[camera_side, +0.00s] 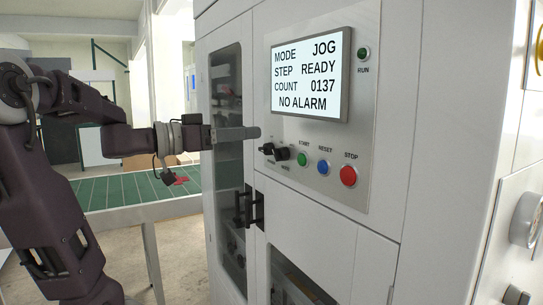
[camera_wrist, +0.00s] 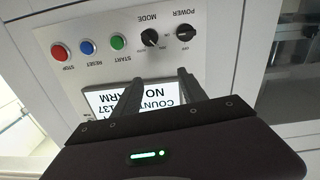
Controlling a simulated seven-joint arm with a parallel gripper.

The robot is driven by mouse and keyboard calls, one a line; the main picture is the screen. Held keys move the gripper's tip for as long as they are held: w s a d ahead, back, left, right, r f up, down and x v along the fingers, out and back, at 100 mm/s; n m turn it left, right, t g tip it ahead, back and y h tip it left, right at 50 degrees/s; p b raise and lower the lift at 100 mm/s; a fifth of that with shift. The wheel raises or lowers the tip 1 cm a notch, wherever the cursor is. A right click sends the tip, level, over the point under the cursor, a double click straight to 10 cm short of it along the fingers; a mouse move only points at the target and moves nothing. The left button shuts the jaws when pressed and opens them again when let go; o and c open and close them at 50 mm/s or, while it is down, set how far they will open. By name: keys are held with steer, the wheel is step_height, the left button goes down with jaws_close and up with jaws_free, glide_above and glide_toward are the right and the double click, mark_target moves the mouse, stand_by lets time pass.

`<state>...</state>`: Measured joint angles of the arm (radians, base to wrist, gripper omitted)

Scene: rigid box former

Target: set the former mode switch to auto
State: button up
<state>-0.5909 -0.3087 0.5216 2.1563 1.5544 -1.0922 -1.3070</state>
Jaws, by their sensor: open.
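The mode switch (camera_side: 282,154) is a black rotary knob on the panel, left of the green START button. In the wrist view, which shows the panel upside down, the mode switch (camera_wrist: 150,37) sits beside the POWER knob (camera_wrist: 185,32). The display (camera_side: 310,75) reads MODE JOG, STEP READY, COUNT 0137, NO ALARM. My gripper (camera_side: 258,132) is just above and left of the knobs in the side view. In the wrist view my gripper (camera_wrist: 160,78) is open and empty, its fingers over the display, apart from the mode switch. The knob's exact pointer setting is too small to read.
Green START (camera_side: 303,159), blue RESET (camera_side: 323,167) and red STOP (camera_side: 348,176) buttons sit right of the knobs. A green RUN lamp (camera_side: 363,54) is beside the display. Black door handles (camera_side: 256,208) protrude below. A green conveyor (camera_side: 130,190) stands at left.

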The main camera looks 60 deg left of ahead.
glide_toward(280, 155)
steer(key=w+a, duration=0.1)
steer(key=shift+h, duration=0.3)
steer(key=w, duration=0.7)
steer(key=shift+w+d, duration=0.15)
steer(key=shift+d, duration=0.05)
steer(key=shift+c, duration=0.4)
jaws_close()
